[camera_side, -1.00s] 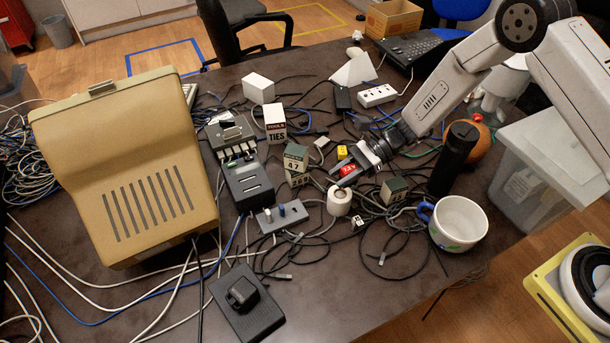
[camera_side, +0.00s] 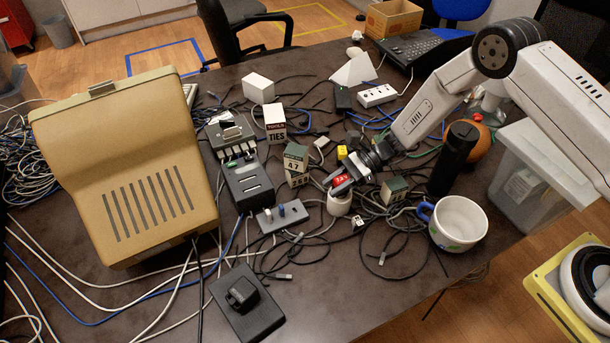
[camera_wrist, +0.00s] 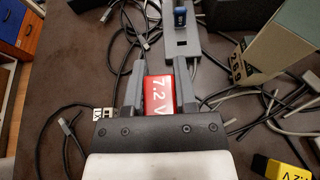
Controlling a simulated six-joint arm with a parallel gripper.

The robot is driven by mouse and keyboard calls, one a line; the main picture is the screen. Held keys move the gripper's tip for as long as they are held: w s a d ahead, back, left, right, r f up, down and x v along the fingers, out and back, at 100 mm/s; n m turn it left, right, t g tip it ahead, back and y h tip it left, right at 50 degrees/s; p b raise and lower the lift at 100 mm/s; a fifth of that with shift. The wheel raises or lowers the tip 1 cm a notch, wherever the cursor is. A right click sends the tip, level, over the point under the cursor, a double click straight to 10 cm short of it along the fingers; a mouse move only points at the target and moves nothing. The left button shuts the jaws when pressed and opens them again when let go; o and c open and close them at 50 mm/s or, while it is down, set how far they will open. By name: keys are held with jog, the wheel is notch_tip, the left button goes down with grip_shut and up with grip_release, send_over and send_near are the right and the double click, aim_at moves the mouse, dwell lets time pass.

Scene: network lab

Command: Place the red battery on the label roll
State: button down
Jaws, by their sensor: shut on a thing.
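The red battery (camera_side: 341,179) is between the fingers of my gripper (camera_side: 337,185). In the wrist view the red battery (camera_wrist: 159,94) shows its "7.2 V" print, with a dark grey finger of my gripper (camera_wrist: 159,68) on each side of it. The white label roll (camera_side: 338,206) stands on the dark table directly below the fingertips in the side view. The gripper and battery cover the roll's top and hole. I cannot tell whether the battery touches the roll. The roll is hidden in the wrist view.
A grey switch box (camera_side: 282,215) lies left of the roll, and stacked small boxes (camera_side: 296,158) stand behind it. Another small box (camera_side: 394,190) and a white mug (camera_side: 459,222) are to the right. A yellow battery (camera_side: 341,153) lies behind. Loose cables surround the roll.

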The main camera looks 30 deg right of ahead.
aim_at(348, 177)
jog(key=shift+f, duration=0.15)
jog(key=shift+c, duration=2)
grip_release()
jog(key=shift+r, duration=0.2)
jog(key=shift+v, duration=3.75)
